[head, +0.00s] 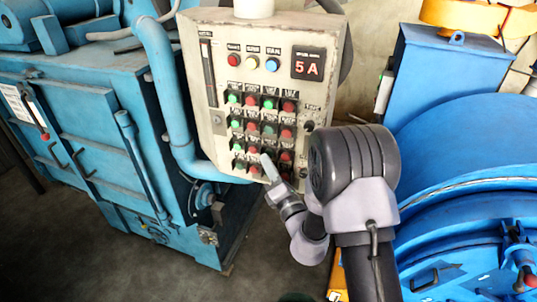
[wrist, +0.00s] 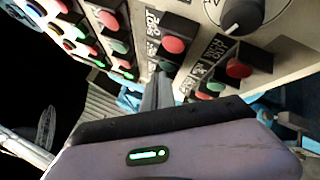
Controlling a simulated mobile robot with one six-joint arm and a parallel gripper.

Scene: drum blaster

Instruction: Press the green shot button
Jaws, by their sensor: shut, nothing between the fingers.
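The grey control panel (head: 270,40) carries rows of red and green push buttons. In the wrist view a label that seems to read "SHOT" stands beside a red button (wrist: 173,45), with a green button (wrist: 167,67) just below it in the picture. In the head view I cannot make out which small label is the shot one. My gripper (head: 267,160) is shut and empty, its tip in front of the lower button rows and hiding part of them. In the wrist view the fingers (wrist: 158,90) point up close to the green button. I cannot tell whether they touch it.
Another red button (wrist: 239,68) and green button (wrist: 215,87) sit to the right in the wrist view, near a black knob (wrist: 243,14). A blue machine (head: 90,110) stands left of the panel. A large blue drum (head: 470,150) stands at right.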

